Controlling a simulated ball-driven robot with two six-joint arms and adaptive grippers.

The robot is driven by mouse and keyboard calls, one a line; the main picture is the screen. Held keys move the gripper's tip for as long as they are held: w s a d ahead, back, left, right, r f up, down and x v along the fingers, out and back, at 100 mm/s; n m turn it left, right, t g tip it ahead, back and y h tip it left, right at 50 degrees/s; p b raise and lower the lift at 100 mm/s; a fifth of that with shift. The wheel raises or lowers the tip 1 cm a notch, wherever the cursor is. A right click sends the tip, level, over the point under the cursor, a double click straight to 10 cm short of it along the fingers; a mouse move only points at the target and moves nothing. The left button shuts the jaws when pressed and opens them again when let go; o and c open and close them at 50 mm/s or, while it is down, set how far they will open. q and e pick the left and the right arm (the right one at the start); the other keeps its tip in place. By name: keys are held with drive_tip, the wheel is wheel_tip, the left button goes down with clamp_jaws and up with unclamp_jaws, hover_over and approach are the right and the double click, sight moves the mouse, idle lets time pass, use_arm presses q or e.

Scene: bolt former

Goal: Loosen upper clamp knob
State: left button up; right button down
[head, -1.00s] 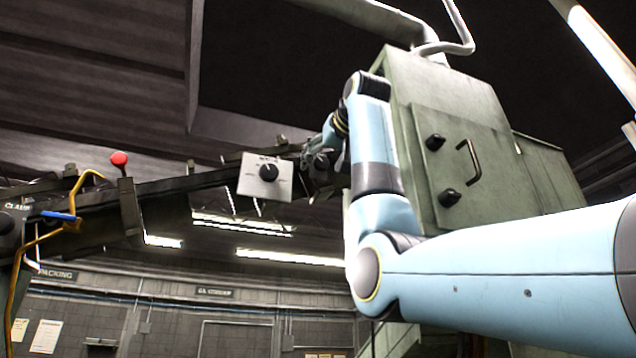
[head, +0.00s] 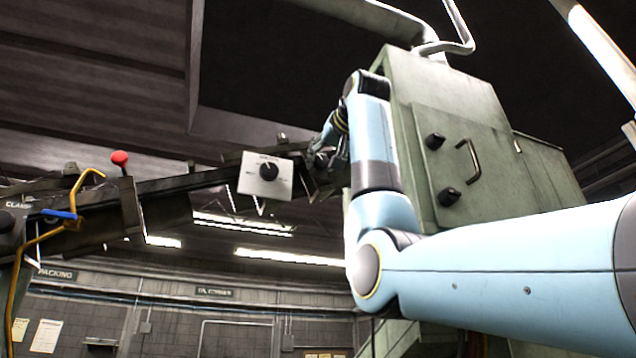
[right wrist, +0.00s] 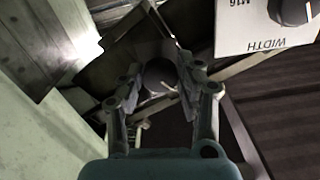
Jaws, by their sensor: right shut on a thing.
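My right gripper (head: 322,162) is at the upper end of the dark rail, just right of the white dial plate. In the right wrist view its two fingers are closed in on either side of a dark round knob (right wrist: 158,76), which I take for the upper clamp knob. The fingers and the wrist hide most of this knob in the head view. No label shows on it. My left gripper is not in view.
The white plate with a black dial (head: 269,172) reads WIDTH in the right wrist view (right wrist: 262,28), close beside the gripper. The dark rail (head: 170,187) slopes down left to a red ball lever (head: 120,158) and a blue-gripped yellow handle (head: 60,214). A green cabinet (head: 480,120) stands right.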

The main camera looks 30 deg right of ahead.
drive_tip(key=m, duration=0.5)
drive_tip(key=shift+b, duration=0.4)
drive_tip(key=m, duration=0.4)
drive_tip(key=c, duration=0.7)
unclamp_jaws()
drive_tip(key=shift+s+b, duration=0.1)
drive_tip(key=shift+b, duration=0.2)
drive_tip(key=b+v, duration=0.4)
drive_tip(key=v, duration=0.4)
